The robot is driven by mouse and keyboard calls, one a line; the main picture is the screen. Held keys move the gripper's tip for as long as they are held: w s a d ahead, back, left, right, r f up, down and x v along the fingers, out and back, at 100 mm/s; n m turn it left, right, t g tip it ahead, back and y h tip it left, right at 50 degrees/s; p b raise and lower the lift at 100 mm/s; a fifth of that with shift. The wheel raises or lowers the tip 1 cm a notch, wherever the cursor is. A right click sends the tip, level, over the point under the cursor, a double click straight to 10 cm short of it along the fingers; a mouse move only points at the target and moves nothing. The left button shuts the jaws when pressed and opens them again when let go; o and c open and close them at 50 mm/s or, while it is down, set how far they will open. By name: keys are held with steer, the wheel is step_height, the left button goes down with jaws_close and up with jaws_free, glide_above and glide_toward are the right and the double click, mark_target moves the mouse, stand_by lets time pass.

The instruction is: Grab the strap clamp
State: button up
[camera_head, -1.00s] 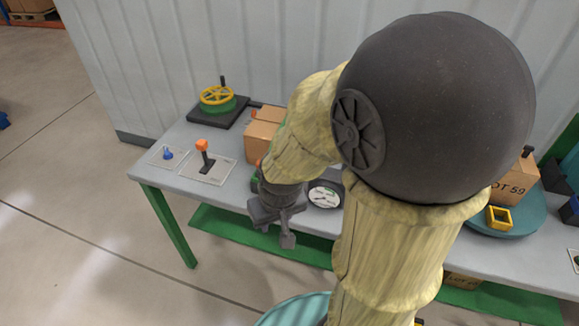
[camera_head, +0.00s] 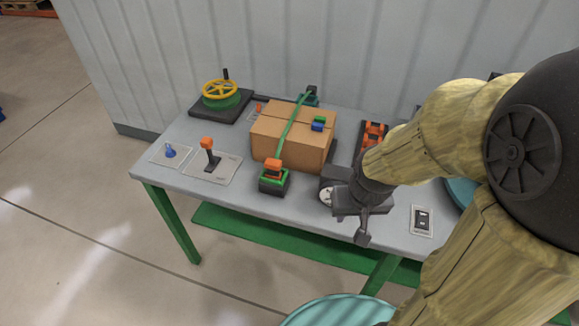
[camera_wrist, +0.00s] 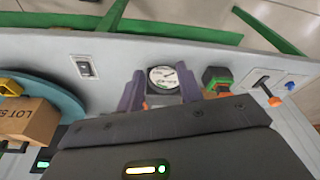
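A cardboard box (camera_head: 292,137) on the workbench has a green strap (camera_head: 291,126) over its top. At the strap's front end is an orange-topped clamp on a black and green base (camera_head: 273,181), which I take for the strap clamp. In the wrist view the clamp (camera_wrist: 216,82) is to the right of my fingers. My gripper (camera_head: 362,215) is over the bench's front edge, right of the clamp and apart from it. In the wrist view my gripper (camera_wrist: 160,88) is open, with a round gauge (camera_wrist: 163,77) showing between its fingers.
A joystick with an orange knob (camera_head: 208,152) and a blue knob (camera_head: 170,151) stand left of the box. A yellow handwheel (camera_head: 219,91) is at the back left. A switch plate (camera_head: 422,220) is right of my gripper. A blue-green piece (camera_head: 318,124) sits on the box.

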steer(key=shift+d, duration=0.15)
steer(key=o, duration=0.8)
steer(key=w+a+f+t, duration=0.1)
steer(key=w+a, duration=0.2)
steer(key=w+a+t+b, duration=0.1)
steer(key=w+a, duration=0.1)
steer(key=a, duration=0.1)
steer(key=w+a+f+t+y, duration=0.1)
steer(key=w+a, duration=0.2)
steer(key=shift+w+a+f+m+b, duration=0.15)
steer(key=shift+w+f+m+b, duration=0.15)
steer(key=shift+m, duration=0.1)
steer(key=shift+c, duration=0.2)
steer(key=w+a+f+m+t+h+b, duration=0.1)
steer(key=w+a+f+t+h, duration=0.1)
steer(key=a, duration=0.5)
steer(key=w+a+f+m+t+h+b, duration=0.1)
steer(key=a+f+m+t+h+b, duration=0.1)
steer(key=a+t, duration=0.3)
steer(key=shift+w+a+h, duration=0.35)
steer(key=shift+a+h, duration=0.55)
steer(key=shift+w, duration=0.1)
